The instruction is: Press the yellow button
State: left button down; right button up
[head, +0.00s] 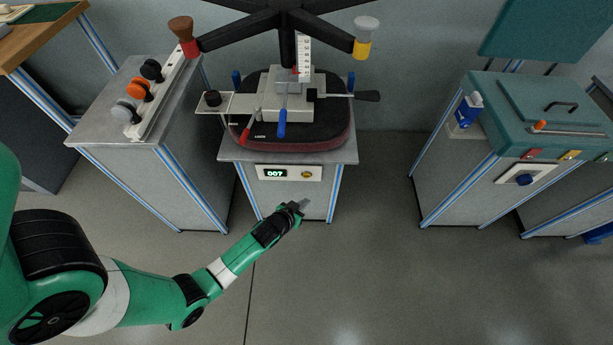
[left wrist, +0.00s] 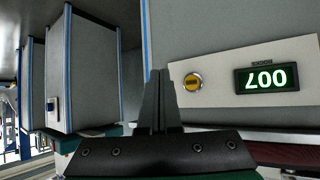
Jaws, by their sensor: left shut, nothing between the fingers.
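The yellow button (head: 307,174) sits on a pale panel (head: 314,168) on the front of the middle cabinet, right of a green display (head: 275,174) that reads 007. My left gripper (head: 303,205) is shut and empty, below the panel and in front of the cabinet. In the left wrist view the picture is upside down. There the yellow button (left wrist: 192,82) lies just right of the shut fingertips (left wrist: 160,75), with the display (left wrist: 266,78) further right. The fingers look apart from the button, though the exact gap is hard to tell. My right gripper is not in view.
A chair base on a dark red-edged seat (head: 335,138) with a clamp fixture stands on the middle cabinet. A left cabinet (head: 150,170) holds several knobs. A right cabinet (head: 455,175) has a teal top and a blue button (head: 523,179). The floor between cabinets is clear.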

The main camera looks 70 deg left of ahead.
aim_at(307, 175)
pick_arm(q)
jog(key=w+a+b, duration=0.2)
jog(key=w+a, duration=0.1)
jog(key=a, duration=0.4)
jog(key=shift+w, duration=0.15)
dwell(1.8)
jog(key=shift+w+a, duration=0.15)
jog(key=shift+a, duration=0.15)
jog(key=shift+w+a, duration=0.15)
jog(key=shift+a, duration=0.2)
dwell(0.6)
jog(key=shift+d, duration=0.1)
jog(key=shift+s+d+p, duration=0.3)
jog(key=shift+d+p, duration=0.05)
jog(key=shift+d, duration=0.3)
jog(key=shift+r, duration=0.1)
